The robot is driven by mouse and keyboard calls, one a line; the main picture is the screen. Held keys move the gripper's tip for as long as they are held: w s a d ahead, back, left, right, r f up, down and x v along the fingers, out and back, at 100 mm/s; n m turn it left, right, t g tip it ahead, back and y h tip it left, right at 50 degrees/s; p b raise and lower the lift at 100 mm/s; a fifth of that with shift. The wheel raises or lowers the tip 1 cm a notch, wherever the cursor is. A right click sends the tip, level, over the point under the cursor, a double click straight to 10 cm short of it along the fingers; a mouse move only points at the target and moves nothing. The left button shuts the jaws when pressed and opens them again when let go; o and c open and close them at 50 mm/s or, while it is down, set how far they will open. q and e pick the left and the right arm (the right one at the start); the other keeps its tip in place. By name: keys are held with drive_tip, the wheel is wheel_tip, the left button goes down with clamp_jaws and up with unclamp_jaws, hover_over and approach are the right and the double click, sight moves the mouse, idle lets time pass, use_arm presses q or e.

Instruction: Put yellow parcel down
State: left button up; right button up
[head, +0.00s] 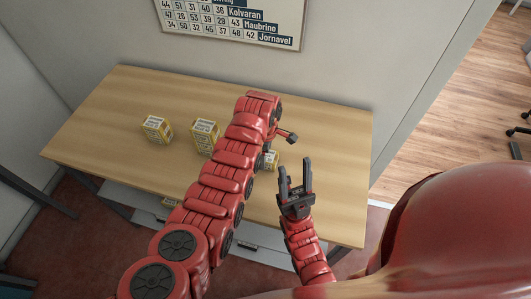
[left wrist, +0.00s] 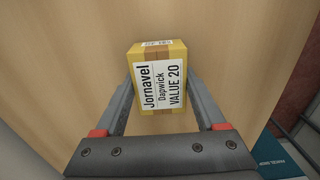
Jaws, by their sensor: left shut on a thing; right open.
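A yellow parcel (left wrist: 161,98) with a brown tape strip and a white label reading Jornavel, Dapwick, VALUE 20 is between the fingers of my left gripper (left wrist: 162,80). The gripper is shut on it. In the head view my left arm hides most of the gripper, and part of the held parcel (head: 272,159) shows past the arm, over the right half of the wooden counter (head: 330,150). I cannot tell whether its underside touches the wood. My right gripper (head: 295,182) is open and empty near the counter's front edge, fingers pointing up the picture.
Two other yellow parcels stand on the counter, one at left (head: 156,129) and one (head: 204,137) beside my left arm. A wall chart (head: 235,20) lists numbers and names including Kolvaran, Maubrine and Jornavel. The counter's right end and far left are bare.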

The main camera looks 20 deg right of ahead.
use_arm(q)
drive_tip(key=shift+f, duration=0.2)
drive_tip(key=o, duration=1.5)
